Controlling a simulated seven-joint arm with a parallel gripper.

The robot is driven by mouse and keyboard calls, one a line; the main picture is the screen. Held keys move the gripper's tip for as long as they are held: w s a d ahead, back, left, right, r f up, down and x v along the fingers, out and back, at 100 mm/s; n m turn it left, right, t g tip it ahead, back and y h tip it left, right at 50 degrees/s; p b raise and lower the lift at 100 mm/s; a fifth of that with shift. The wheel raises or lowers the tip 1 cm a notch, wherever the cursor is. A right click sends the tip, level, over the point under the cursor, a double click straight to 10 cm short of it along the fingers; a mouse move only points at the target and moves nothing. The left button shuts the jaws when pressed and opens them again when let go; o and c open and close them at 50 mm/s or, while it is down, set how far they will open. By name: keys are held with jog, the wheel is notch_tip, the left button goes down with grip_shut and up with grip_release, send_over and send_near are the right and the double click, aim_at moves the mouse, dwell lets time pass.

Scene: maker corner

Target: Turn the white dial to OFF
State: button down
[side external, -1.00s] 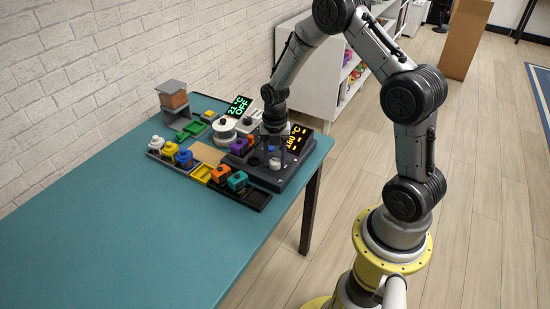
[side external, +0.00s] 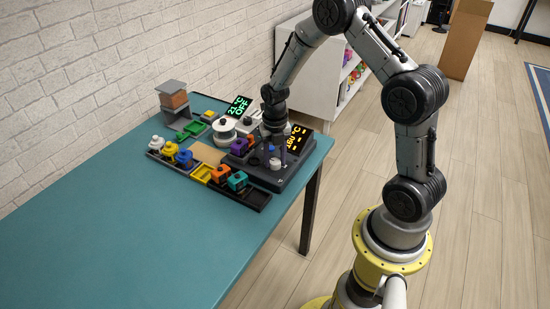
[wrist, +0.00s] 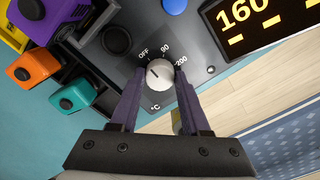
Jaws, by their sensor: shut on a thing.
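The white dial (wrist: 160,74) sits on the dark panel (wrist: 188,48), with OFF, 90 and 200 printed around its far side. My gripper (wrist: 160,76) is shut on the dial, one purple-grey finger on each side. Its exact pointer direction is too small to tell. The panel's display (wrist: 258,18) reads 160 in the wrist view, and the same display (side external: 298,142) shows at the right of the panel in the side view. In the side view my gripper (side external: 272,148) points down over the panel, and the arm partly hides the panel.
A blue button (wrist: 175,5) and a round dark recess (wrist: 116,40) are near the dial. Orange (side external: 219,174) and teal (side external: 237,181) pieces stand in a tray at the panel's front. The left of the teal table (side external: 130,240) is clear.

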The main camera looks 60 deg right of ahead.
aim_at(275, 161)
jog(key=shift+c, duration=1.8)
grip_release()
notch_tip(275, 161, up, 14)
